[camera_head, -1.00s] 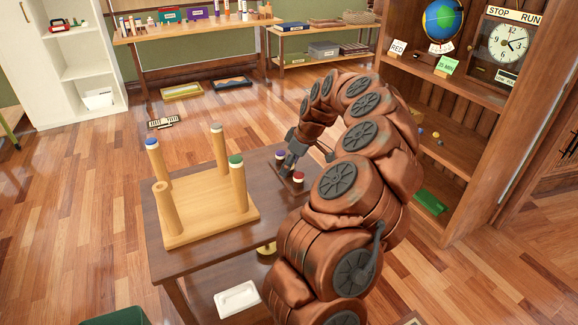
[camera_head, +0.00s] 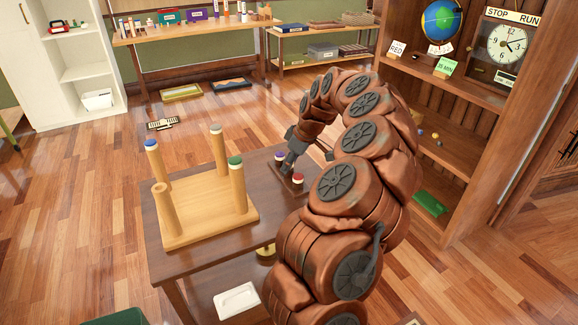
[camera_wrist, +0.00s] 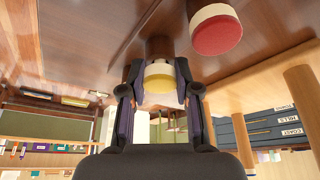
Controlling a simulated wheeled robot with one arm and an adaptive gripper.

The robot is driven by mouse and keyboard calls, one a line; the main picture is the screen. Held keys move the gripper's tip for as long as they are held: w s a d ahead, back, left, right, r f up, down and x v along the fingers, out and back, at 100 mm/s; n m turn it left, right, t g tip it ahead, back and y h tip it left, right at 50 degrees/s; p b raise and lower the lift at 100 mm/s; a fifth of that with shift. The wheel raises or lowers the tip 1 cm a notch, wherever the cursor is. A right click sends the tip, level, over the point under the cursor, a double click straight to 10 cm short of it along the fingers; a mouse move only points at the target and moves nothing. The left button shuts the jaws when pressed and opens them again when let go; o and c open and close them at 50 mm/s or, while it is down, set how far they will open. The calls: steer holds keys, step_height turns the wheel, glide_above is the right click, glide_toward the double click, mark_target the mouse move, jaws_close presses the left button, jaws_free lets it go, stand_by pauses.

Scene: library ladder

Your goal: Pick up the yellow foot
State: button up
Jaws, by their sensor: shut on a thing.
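The yellow foot (camera_wrist: 158,76) shows in the wrist view as a yellow disc with a pale band on a dark round body. My gripper (camera_wrist: 160,92) is shut on it, one finger on each side. In the head view my gripper (camera_head: 289,164) is low at the dark holder on the table, and the yellow foot is hidden there. A red-topped foot (camera_wrist: 216,30) stands beside it; it also shows in the head view (camera_head: 299,179). A purple-topped foot (camera_head: 279,156) stands at the holder's far left.
An upturned wooden stool (camera_head: 205,217) lies left on the dark table (camera_head: 192,266). Its legs have blue, grey and green tips; the front-left leg is bare. A white tray (camera_head: 237,300) is at the front. A bookcase (camera_head: 455,90) stands right.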

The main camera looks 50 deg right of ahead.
steer(key=shift+a+r, duration=0.1)
steer(key=shift+r, duration=1.25)
steer(key=s+a+r+b, duration=0.1)
steer(key=s+a, duration=0.8)
steer(key=a, duration=0.3)
steer(key=shift+s+a+r+b, duration=0.25)
steer(key=shift+a+b, duration=0.1)
steer(key=shift+s, duration=0.1)
